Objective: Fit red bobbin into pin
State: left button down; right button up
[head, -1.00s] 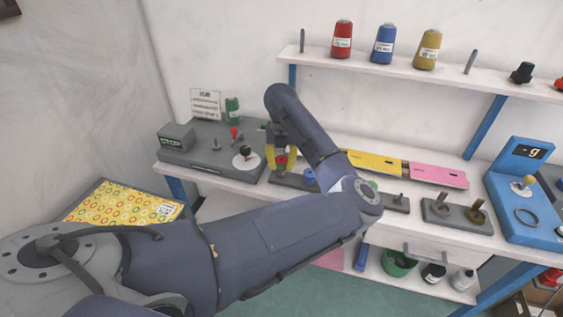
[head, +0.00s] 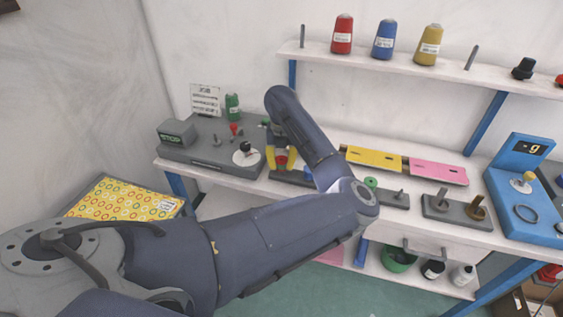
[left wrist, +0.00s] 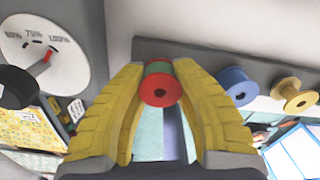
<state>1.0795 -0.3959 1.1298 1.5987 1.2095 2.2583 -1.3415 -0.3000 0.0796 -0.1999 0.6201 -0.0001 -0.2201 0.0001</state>
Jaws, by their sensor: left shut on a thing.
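My left gripper (head: 281,162) has yellow fingers and is shut on the red bobbin (head: 281,161), at the left end of a dark rack (head: 285,178) on the bench. In the left wrist view the red bobbin (left wrist: 161,86) sits between the fingertips, its red round face with a dark centre hole toward the camera and a green band around it. I cannot tell whether it touches the rack. A blue bobbin (left wrist: 237,86) and a yellow bobbin (left wrist: 293,95) are beside it. A bare pin (head: 400,194) stands on the rack's right part. My right gripper is not in view.
A grey machine (head: 190,150) with a dial and knobs stands left of the gripper. A green bobbin (head: 370,183) is on the rack. Yellow (head: 374,161) and pink (head: 438,172) plates lie behind. A blue device (head: 525,185) stands right.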

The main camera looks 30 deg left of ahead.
pick_arm(q)
jog(key=shift+f, duration=0.6)
jog(key=c, duration=1.1)
grip_release()
jog(key=shift+r, duration=6.05)
